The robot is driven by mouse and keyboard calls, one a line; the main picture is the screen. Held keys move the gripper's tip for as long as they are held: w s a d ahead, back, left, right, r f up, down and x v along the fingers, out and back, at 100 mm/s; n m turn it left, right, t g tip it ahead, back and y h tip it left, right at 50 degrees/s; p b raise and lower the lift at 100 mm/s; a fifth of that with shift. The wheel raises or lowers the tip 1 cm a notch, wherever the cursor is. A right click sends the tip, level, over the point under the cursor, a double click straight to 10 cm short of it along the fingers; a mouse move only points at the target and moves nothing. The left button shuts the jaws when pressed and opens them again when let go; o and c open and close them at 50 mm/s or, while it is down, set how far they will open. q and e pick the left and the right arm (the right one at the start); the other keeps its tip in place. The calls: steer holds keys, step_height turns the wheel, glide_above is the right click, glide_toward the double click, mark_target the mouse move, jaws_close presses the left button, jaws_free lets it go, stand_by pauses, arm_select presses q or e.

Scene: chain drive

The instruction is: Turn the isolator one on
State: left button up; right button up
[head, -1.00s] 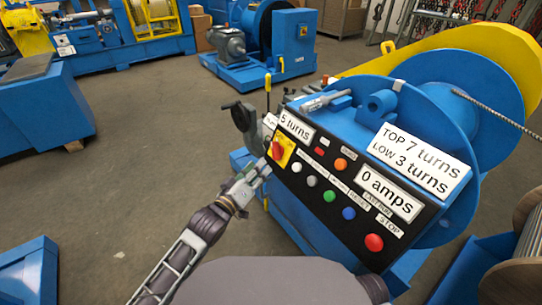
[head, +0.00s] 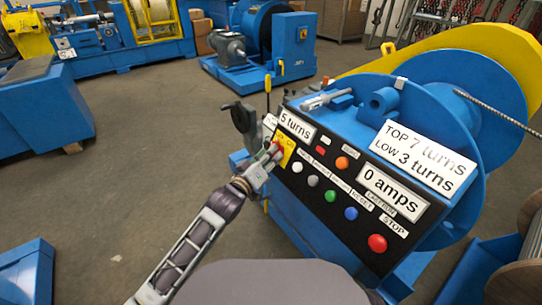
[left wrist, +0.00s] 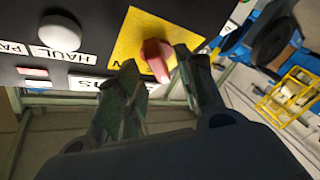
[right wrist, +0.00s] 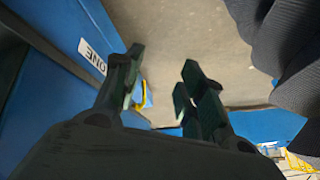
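The isolator is a red rotary knob (head: 279,147) on a yellow plate (head: 288,153) at the left end of the black control panel. In the left wrist view the red knob (left wrist: 155,60) stands out from the yellow plate (left wrist: 140,30). My left gripper (head: 270,160) is right at it; in the left wrist view its fingers (left wrist: 160,85) are apart, with the knob between their tips. I cannot tell whether a finger touches it. My right gripper (right wrist: 158,90) is open and empty in the right wrist view, near a blue surface with a "ONE" label (right wrist: 92,55).
The panel also carries white, grey, green, blue, orange and red buttons, including a red stop button (head: 377,243). A handwheel (head: 242,117) is just behind my left gripper. A blue drum (head: 470,140) is at the right. Open floor (head: 130,160) lies to the left.

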arm_select(q)
steer(key=shift+x, duration=0.8)
jaws_close()
